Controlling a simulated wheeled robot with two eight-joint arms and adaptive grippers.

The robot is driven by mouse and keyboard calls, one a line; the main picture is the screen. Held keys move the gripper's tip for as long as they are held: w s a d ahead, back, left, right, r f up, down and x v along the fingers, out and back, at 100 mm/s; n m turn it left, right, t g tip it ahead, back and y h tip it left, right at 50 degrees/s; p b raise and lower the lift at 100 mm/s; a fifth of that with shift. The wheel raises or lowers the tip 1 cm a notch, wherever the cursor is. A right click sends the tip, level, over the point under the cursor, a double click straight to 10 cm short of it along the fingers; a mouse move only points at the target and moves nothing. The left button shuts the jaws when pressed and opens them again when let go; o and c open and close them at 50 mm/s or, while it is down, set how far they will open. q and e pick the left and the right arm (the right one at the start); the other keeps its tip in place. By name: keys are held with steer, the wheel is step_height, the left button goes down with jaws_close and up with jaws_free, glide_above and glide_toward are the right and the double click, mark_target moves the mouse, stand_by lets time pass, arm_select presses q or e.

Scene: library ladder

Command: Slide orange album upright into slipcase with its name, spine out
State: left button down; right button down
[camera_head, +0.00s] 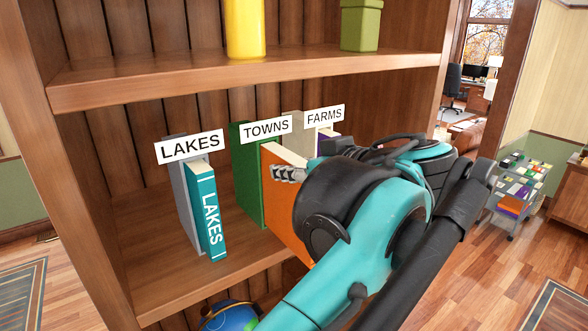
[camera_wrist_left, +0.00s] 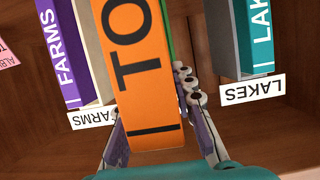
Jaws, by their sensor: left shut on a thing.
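The orange album (camera_head: 280,225) is upright between the fingers of my left gripper (camera_head: 290,174), which is shut on it. In the left wrist view the album (camera_wrist_left: 148,75) shows its orange spine facing out with large black letters starting "TO". The green slipcase (camera_head: 246,180) stands on the shelf under the TOWNS label (camera_head: 266,129). The album is at its open front, close against its green wall; a thin green strip (camera_wrist_left: 169,35) shows beside it in the wrist view. How deep it sits inside is hidden. My right gripper is not in view.
A teal LAKES album (camera_head: 206,212) stands in a grey slipcase (camera_head: 184,190) to the left. A purple FARMS album (camera_wrist_left: 62,45) is in a slipcase on the other side. The upper shelf (camera_head: 180,78) is above, with a yellow vase (camera_head: 244,28) and green jar (camera_head: 360,25).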

mark_target(276, 159)
arm_select(q)
steer(key=shift+w+a+p, duration=0.2)
steer(key=shift+w+a, duration=0.5)
steer(key=shift+w, duration=0.2)
steer(key=shift+w+a+p, duration=0.2)
steer(key=shift+w+a, duration=0.45)
steer(key=shift+w, duration=0.25)
steer(key=c, duration=1.2)
jaws_free()
steer(key=shift+r, duration=0.1)
steer(key=shift+w+a, duration=0.15)
steer(key=v, duration=1.2)
steer(key=shift+w, duration=0.1)
